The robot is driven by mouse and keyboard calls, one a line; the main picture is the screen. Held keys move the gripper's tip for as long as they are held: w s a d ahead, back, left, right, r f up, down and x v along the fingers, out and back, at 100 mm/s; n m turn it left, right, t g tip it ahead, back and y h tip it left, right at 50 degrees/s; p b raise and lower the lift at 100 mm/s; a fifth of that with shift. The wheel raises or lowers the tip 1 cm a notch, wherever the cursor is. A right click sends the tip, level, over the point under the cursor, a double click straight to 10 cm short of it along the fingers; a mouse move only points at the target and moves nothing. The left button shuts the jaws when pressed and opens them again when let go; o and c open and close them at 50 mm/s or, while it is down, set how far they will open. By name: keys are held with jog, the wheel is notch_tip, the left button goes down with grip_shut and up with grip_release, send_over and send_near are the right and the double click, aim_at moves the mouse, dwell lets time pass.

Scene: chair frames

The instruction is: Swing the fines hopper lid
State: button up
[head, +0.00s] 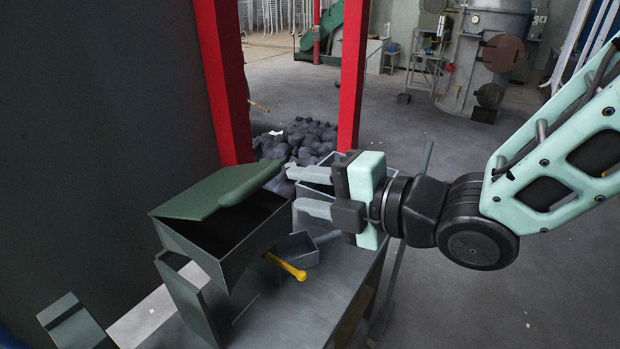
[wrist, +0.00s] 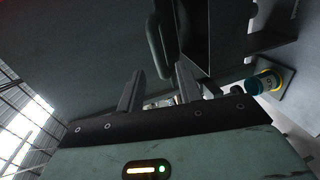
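The fines hopper (head: 205,245) is a dark grey-green box on the left of the bench. Its green lid (head: 195,200) is tilted, with a dark gap showing beneath its right side. A rounded green handle (head: 252,183) runs along the lid's right edge; it also shows in the wrist view (wrist: 157,45), ahead of the fingers. My gripper (head: 294,189) is open and empty, to the right of the lid, its fingers pointing left towards the handle. In the wrist view the two fingers (wrist: 160,75) stand apart with nothing between them. I see no contact with the handle.
A scoop with a yellow handle (head: 287,267) lies on the grey bench (head: 300,312) below my gripper. A grey bin (head: 318,172) stands behind the gripper. Red posts (head: 222,80) and a dark lump heap (head: 302,140) are beyond. Open floor lies to the right.

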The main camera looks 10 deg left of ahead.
aim_at(264, 182)
jog(key=p+x, duration=0.1)
jog(key=x, duration=0.7)
jog(key=shift+s+a+r+p, duration=0.1)
jog(key=shift+r+p, duration=0.1)
jog(key=shift+p, duration=0.2)
jog(key=shift+f, duration=0.1)
grip_shut()
